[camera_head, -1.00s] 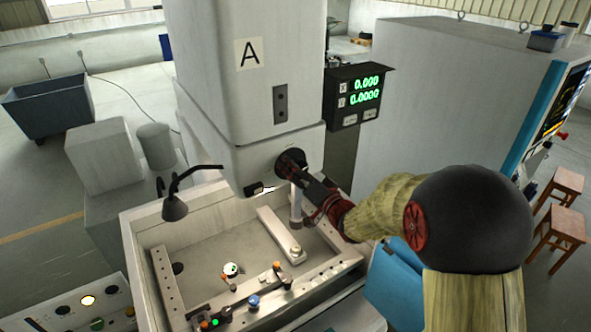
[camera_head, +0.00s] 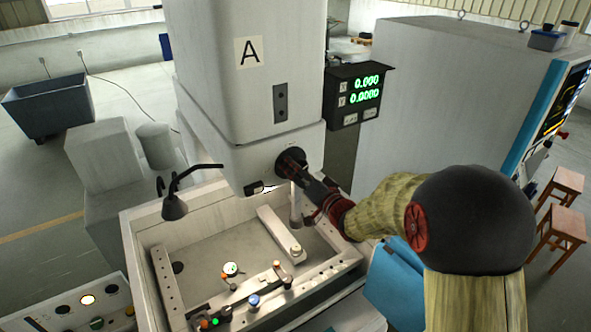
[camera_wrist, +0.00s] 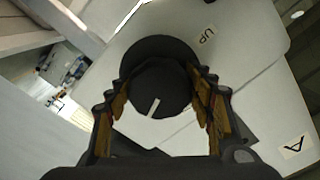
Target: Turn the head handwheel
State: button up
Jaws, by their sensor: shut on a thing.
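The head handwheel (camera_head: 291,161) is a dark round knob on the lower front of the white machine head (camera_head: 250,95) marked A. In the wrist view the handwheel (camera_wrist: 160,88) is black with a white line on its face, pointing down and slightly left. An UP label (camera_wrist: 207,35) is on the head beside it. My gripper (camera_head: 301,170) reaches in from the right. In the wrist view my gripper (camera_wrist: 162,98) has one finger on each side of the handwheel and is shut on it.
The work tank (camera_head: 135,250) with its fixtures lies below the head. A bent lamp (camera_head: 174,206) stands at the tank's left. A readout box (camera_head: 357,97) showing X 0.000 and Y 0.0000 hangs right of the head. A large grey cabinet (camera_head: 440,90) stands behind my arm.

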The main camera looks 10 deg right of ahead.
jog(key=shift+f, duration=0.1)
jog(key=n+b, duration=0.1)
jog(key=b, duration=0.1)
jog(key=n+b, duration=0.1)
jog(key=b, duration=0.1)
jog(key=n+b, duration=0.1)
jog(key=b, duration=0.1)
jog(key=shift+f+n, duration=0.25)
jog(key=shift+n, duration=0.15)
jog(key=n+b, duration=0.3)
jog(key=b, duration=0.1)
jog(key=shift+d+n+b, duration=0.1)
jog(key=shift+n+b, duration=0.2)
jog(key=shift+b, duration=0.05)
jog(key=n+b, duration=0.3)
jog(key=shift+b, duration=0.4)
jog(key=shift+r+n+b, duration=0.2)
jog(key=shift+n+b, duration=1.15)
jog(key=shift+n, duration=0.25)
jog(key=shift+r, duration=0.1)
jog(key=o, duration=1.2)
